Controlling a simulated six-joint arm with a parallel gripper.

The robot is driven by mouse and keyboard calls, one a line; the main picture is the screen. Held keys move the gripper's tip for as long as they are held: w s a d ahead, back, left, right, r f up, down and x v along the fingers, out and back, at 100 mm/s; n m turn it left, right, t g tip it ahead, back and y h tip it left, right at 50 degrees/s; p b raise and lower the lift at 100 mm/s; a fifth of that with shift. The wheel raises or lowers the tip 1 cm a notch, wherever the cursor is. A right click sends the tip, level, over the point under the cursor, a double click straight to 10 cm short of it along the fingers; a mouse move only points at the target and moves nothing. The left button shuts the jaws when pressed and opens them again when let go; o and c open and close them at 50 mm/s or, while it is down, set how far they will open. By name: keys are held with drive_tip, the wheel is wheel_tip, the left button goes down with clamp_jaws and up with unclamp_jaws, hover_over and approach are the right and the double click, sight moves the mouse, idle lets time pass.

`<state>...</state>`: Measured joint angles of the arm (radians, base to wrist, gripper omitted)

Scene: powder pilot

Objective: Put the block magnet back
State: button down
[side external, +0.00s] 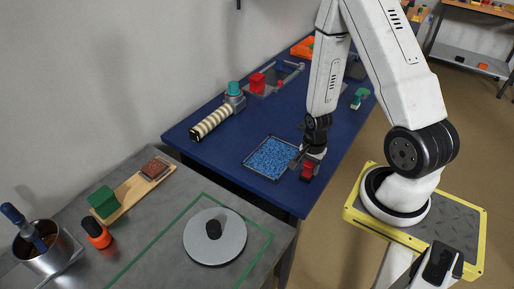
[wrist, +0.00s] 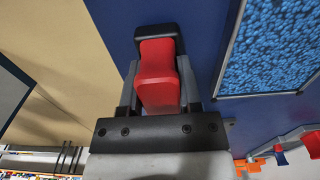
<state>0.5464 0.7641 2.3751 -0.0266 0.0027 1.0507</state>
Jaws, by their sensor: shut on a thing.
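My gripper (side external: 312,160) is shut on the block magnet (side external: 308,170), a red block with a black end. It is at the front right edge of the blue table, just right of the tray of blue granules (side external: 247,162). In the wrist view, the magnet (wrist: 158,88) sits between the two grey fingers (wrist: 158,75), its black end pointing away from the wrist. The tray's metal rim (wrist: 226,50) is beside it on the right. I cannot tell whether the magnet touches the table.
A striped cylinder with a teal cap (side external: 212,122) lies left on the blue table (side external: 228,150). A red block (side external: 257,82) stands in a grey tray further back.

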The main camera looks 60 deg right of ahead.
drive_tip(key=shift+f, duration=0.1)
drive_tip(key=shift+c, duration=1.4)
unclamp_jaws()
drive_tip(key=shift+r, duration=6.1)
